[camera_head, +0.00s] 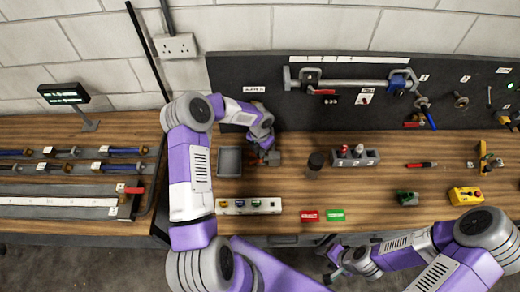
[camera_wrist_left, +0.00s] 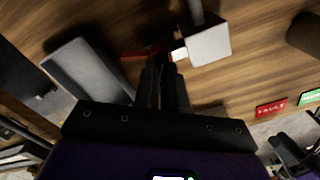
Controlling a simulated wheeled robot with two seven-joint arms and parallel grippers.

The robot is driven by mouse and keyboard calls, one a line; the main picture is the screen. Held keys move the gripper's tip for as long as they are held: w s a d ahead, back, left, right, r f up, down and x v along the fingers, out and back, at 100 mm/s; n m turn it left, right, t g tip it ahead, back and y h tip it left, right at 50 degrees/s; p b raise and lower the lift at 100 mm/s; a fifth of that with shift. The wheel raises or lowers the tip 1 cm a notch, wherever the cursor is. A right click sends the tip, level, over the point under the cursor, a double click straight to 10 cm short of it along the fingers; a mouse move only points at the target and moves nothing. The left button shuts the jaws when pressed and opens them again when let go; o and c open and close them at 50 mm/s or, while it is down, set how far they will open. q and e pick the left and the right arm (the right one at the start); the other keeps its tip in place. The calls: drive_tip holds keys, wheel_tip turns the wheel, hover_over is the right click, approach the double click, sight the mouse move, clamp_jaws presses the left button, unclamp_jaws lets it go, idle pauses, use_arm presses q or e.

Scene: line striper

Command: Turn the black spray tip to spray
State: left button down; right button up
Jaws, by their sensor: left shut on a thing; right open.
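My left gripper (camera_head: 266,156) is over the bench, right of the grey tray, at a small grey block (camera_head: 273,158). In the left wrist view its two dark fingers (camera_wrist_left: 161,68) are close together, shut on a small part beside the grey block (camera_wrist_left: 208,45). A red piece (camera_wrist_left: 138,54) and a small white piece (camera_wrist_left: 179,50) show at the fingertips. The black spray tip is not clearly distinguishable; the held part is mostly hidden between the fingers. My right gripper (camera_head: 331,265) is open and empty, low in front of the bench edge.
A grey tray (camera_head: 220,162) stands left of the left gripper. A dark cylinder (camera_head: 316,166) and a grey holder (camera_head: 369,157) with red and white tops stand right. A red sign (camera_head: 309,216), green sign (camera_head: 335,215) and pale strip (camera_head: 232,206) lie in front.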

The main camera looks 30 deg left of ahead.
use_arm(q)
drive_tip(key=m, duration=0.2)
drive_tip(key=shift+w+d+m+p, duration=0.1)
drive_tip(key=shift+m+p, duration=0.2)
drive_tip(key=c, duration=1.1)
unclamp_jaws()
drive_tip(key=shift+w+f, duration=0.15)
drive_tip(key=shift+o, duration=0.3)
drive_tip(key=o, duration=0.5)
drive_tip(key=shift+r+p, duration=0.9)
drive_tip(key=shift+r, duration=2.65)
